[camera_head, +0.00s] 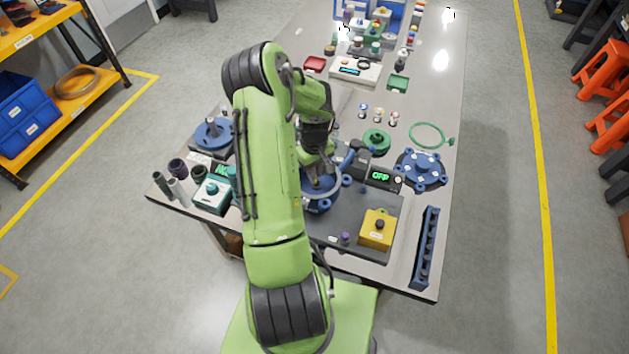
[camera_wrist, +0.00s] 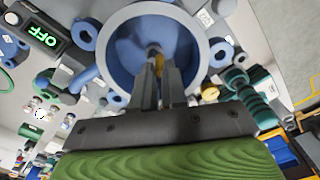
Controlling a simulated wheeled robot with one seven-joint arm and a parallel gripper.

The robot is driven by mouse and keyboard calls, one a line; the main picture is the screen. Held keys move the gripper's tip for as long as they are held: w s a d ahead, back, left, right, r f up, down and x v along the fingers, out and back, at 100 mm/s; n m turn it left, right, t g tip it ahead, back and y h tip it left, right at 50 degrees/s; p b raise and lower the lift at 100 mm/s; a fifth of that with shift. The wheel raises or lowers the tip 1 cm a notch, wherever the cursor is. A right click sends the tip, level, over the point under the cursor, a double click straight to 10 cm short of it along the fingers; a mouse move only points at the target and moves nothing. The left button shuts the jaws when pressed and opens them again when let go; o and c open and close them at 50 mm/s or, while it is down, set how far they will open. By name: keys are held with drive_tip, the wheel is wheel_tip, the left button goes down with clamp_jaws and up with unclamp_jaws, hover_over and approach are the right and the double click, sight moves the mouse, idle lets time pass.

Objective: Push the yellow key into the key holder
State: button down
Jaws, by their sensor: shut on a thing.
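My gripper (camera_wrist: 158,68) reaches into a round blue housing with a pale rim (camera_wrist: 105,38). Its two fingers are close together, shut on a small yellow piece (camera_wrist: 159,64) that looks like the yellow key; only a sliver shows between the fingertips. The tip of the key and any key holder beneath it are hidden, so I cannot tell how far in it sits. In the head view my gripper (camera_head: 322,184) is at the blue housing (camera_head: 318,205) on the dark plate, partly hidden by my arm.
A display reading OFF (camera_head: 382,177) stands right of the housing. A yellow box with a black button (camera_head: 377,230) is at the plate's front right. A blue flanged part (camera_head: 420,170), a green ring (camera_head: 428,135) and a dark blue rail (camera_head: 425,248) lie further right.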

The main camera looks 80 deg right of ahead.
drive_tip(key=shift+r+p, duration=1.2)
drive_tip(key=shift+r, duration=1.1)
